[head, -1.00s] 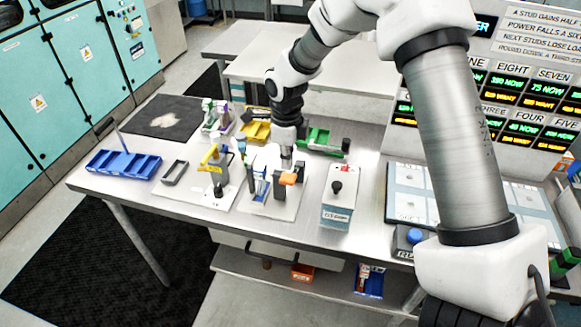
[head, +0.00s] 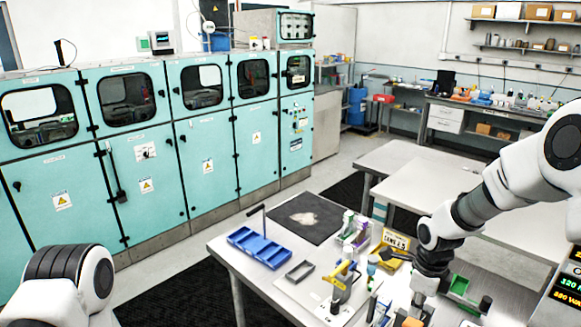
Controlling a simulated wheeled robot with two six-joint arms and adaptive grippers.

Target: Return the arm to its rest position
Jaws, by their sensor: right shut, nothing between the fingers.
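My right arm comes in from the right edge, and its gripper (head: 418,300) points down over the near right part of the metal table (head: 226,252). Its jaws are shut and hold nothing. The fingertips are small and close to the parts on the table, so I cannot tell whether they touch anything. An orange-topped part (head: 411,322) shows just below it at the picture's bottom edge. Part of my left arm shows at the bottom left; its gripper is out of view.
Left of the gripper are a yellow-handled fixture (head: 341,279), a grey tray (head: 300,271), a blue divided tray (head: 259,247) and a dark mat (head: 285,222). Teal cabinets (head: 209,165) line the left.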

